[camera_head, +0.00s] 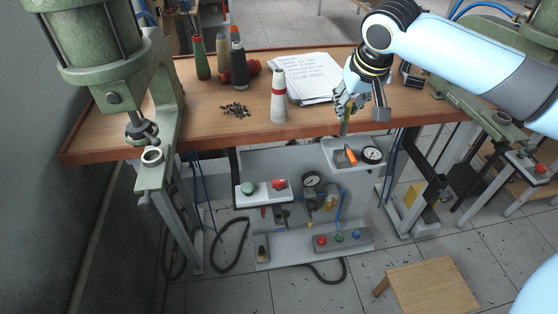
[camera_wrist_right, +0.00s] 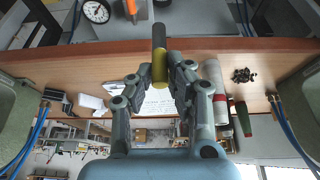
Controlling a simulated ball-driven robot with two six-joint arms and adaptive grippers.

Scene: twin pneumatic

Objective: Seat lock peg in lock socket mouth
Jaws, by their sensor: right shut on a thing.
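My right gripper (camera_head: 346,108) is at the front edge of the bench, above a grey bracket. It is shut on a lock peg, which has a yellow section (camera_wrist_right: 160,68) and a dark end (camera_wrist_right: 158,38). In the wrist view the right gripper (camera_wrist_right: 160,84) clasps the yellow section from both sides, with the dark end sticking out beyond the fingers. In the head view the peg (camera_head: 343,127) hangs roughly upright, small and partly hidden. I cannot make out the lock socket mouth for sure. My left gripper is not in view.
The grey bracket (camera_head: 334,150) carries an orange handle (camera_head: 350,156) and a gauge (camera_head: 372,154). A panel with another gauge (camera_head: 312,180) and coloured buttons (camera_head: 339,238) is below. A white-and-red cone (camera_head: 279,98), papers (camera_head: 305,75) and green presses (camera_head: 160,130) stand around the wooden bench (camera_head: 215,122).

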